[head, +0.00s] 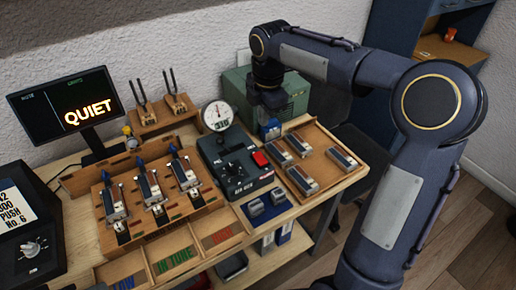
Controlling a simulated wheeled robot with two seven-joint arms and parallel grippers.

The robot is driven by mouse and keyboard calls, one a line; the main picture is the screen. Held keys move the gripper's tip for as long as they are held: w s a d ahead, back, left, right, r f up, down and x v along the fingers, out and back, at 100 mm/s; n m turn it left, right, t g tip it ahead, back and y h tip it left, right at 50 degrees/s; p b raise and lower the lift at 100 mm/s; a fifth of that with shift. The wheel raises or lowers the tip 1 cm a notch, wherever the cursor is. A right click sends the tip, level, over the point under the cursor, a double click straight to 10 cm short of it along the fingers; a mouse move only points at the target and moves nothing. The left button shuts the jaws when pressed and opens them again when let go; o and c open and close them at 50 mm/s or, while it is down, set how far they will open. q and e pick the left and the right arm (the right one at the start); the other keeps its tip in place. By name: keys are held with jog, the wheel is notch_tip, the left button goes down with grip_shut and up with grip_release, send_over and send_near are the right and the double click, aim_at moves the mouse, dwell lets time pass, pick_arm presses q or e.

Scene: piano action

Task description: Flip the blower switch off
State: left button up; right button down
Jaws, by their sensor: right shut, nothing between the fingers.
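The green box (297,88) at the back by the wall looks like the blower; no readable label shows on it. My right gripper (272,108) points down at the left part of its front, shut and empty, and hides that part. I cannot tell whether it touches the box. No switch is clearly visible on the green box. My left gripper is out of view.
A round gauge (217,115) stands behind the control box. A wooden tray (345,183) with several metal-and-wood blocks lies at right. A wooden rack (115,232) with three action pieces is at left. A monitor (65,105) reads QUIET.

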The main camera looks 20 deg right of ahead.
aim_at(259, 154)
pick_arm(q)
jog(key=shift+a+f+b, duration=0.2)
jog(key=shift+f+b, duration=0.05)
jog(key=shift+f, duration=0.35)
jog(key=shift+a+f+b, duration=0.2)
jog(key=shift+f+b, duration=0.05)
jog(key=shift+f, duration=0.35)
pick_arm(e)
jog(key=shift+w+d+r, duration=0.1)
jog(key=shift+w+d, duration=0.05)
jog(key=f, duration=0.4)
jog(key=w+f, duration=0.1)
jog(key=f, duration=0.9)
jog(key=shift+w, duration=0.35)
